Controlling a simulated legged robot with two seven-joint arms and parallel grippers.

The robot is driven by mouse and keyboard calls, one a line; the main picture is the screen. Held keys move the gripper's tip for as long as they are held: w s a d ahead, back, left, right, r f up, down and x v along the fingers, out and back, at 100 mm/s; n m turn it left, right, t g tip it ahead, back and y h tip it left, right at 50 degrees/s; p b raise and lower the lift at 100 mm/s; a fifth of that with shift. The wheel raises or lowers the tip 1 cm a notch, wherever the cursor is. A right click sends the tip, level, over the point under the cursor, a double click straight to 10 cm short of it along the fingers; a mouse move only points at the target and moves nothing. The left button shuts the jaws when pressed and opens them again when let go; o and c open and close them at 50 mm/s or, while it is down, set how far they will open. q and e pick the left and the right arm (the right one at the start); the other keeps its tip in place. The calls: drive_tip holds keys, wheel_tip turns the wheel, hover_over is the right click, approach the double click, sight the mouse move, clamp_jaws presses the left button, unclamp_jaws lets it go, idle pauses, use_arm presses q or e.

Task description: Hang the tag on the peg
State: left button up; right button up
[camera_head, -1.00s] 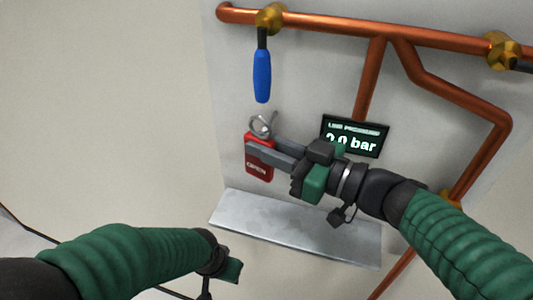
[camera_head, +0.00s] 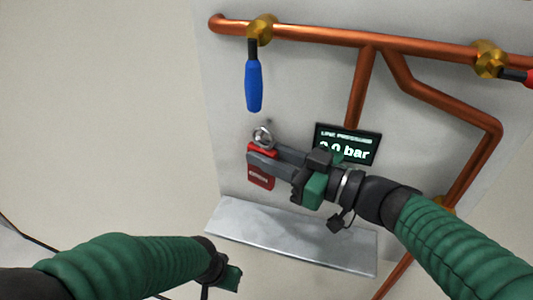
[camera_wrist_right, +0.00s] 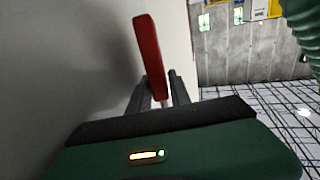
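The red tag (camera_head: 262,180) with white lettering and a metal ring (camera_head: 263,137) at its top is in front of the grey panel. My right gripper (camera_head: 267,165) is shut on the tag, its fingers crossing the tag's middle. In the right wrist view the tag (camera_wrist_right: 148,45) stands nearly edge-on between the two fingers. A small grey tip, apparently the peg (camera_head: 269,121), shows just above the ring; I cannot tell whether the ring is around it. My left gripper (camera_head: 232,277) is low in the head view, and its fingers are not clear.
Copper pipes (camera_head: 340,36) with brass valves cross the panel above and right. A blue handle (camera_head: 253,85) hangs above the tag. A pressure display (camera_head: 347,144) is behind my right gripper. A metal ledge (camera_head: 290,235) lies below; left of the panel is clear.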

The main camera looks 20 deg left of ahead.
drive_tip(key=o, duration=0.3)
drive_tip(key=shift+d, duration=0.15)
drive_tip(key=shift+d, duration=0.35)
drive_tip(key=b+v, duration=0.5)
drive_tip(key=v, duration=1.1)
drive_tip(key=shift+d, duration=0.15)
